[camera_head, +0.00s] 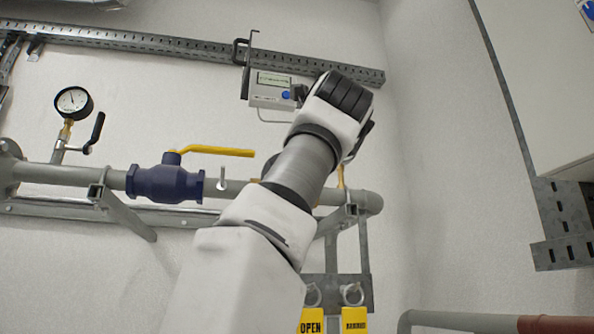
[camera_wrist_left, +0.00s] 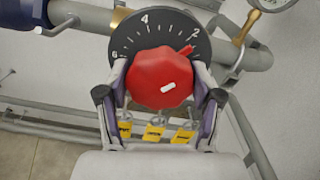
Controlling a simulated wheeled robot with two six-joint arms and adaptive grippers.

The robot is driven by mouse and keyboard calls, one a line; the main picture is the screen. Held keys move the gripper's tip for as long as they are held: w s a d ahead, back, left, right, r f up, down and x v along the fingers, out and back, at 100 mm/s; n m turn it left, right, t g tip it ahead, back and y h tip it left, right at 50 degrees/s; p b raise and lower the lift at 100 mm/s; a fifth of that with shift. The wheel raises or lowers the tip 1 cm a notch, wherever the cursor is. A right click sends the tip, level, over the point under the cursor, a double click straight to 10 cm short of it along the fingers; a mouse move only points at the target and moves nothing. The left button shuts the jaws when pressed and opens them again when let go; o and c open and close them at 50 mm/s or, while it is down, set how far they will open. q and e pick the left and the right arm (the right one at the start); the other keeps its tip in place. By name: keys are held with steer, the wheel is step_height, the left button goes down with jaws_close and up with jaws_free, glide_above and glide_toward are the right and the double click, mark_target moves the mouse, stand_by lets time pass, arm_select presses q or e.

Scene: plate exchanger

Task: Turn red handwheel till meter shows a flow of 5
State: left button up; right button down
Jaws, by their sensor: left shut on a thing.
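The red handwheel (camera_wrist_left: 160,78) shows in the left wrist view, in front of a black dial (camera_wrist_left: 125,42) marked 2, 4 and 6. A red pointer (camera_wrist_left: 186,49) lies close to the 2. A white mark is on the wheel's face. My left gripper (camera_wrist_left: 162,72) is shut on the handwheel, one finger on each side. In the head view my arm hides the handwheel and the gripper. The meter (camera_head: 270,89), a grey box with a greenish display and a blue spot, hangs on the wall there; its digits are too small to read. My right gripper is not in view.
A grey pipe (camera_head: 60,175) runs along the wall with a blue valve (camera_head: 165,184) and its yellow lever (camera_head: 218,151). A round gauge (camera_head: 73,102) stands at left. Yellow tags (camera_head: 311,320) hang below. A white cabinet (camera_head: 540,80) is at right.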

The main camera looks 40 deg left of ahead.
arm_select(q)
steer(key=shift+a+n, duration=0.1)
steer(key=shift+n, duration=3)
steer(key=o, duration=1.1)
steer(key=shift+o, duration=0.2)
